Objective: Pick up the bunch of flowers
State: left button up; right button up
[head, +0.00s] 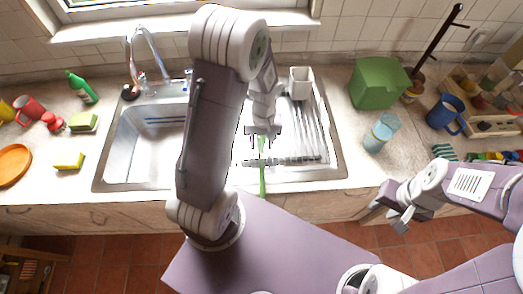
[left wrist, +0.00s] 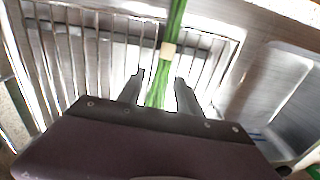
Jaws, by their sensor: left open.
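The bunch of flowers shows as a bundle of long green stems (head: 262,178) in the head view, lying over the sink's ribbed drainer and its front edge. In the left wrist view, the stems (left wrist: 175,25) carry a tan band and run down between the two fingers; no blossoms are visible. My left gripper (head: 262,132) is above the drainer at the stems. Its fingers (left wrist: 159,82) are open, one on each side of the stems. My right gripper (head: 398,218) is at the right, in front of the counter and away from the flowers; its jaw gap is unclear.
The steel sink (head: 112,150) and its faucet (head: 150,55) are left of the drainer. A white cup (head: 300,83) stands behind the drainer.

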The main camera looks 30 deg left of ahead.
aim_at(261, 143)
pick_arm(q)
jog(key=shift+s, duration=0.1)
grip_shut()
jog(key=shift+r, duration=0.55)
notch_tip(261, 143, up, 3)
jog(key=shift+r, duration=0.15)
jog(key=w+d+r, duration=0.1)
jog(key=d+r, duration=0.5)
jog(key=d, duration=0.5)
jog(key=shift+w+d+r+b, duration=0.15)
jog(key=shift+d+r+b, duration=0.2)
jog(key=shift+r, duration=0.05)
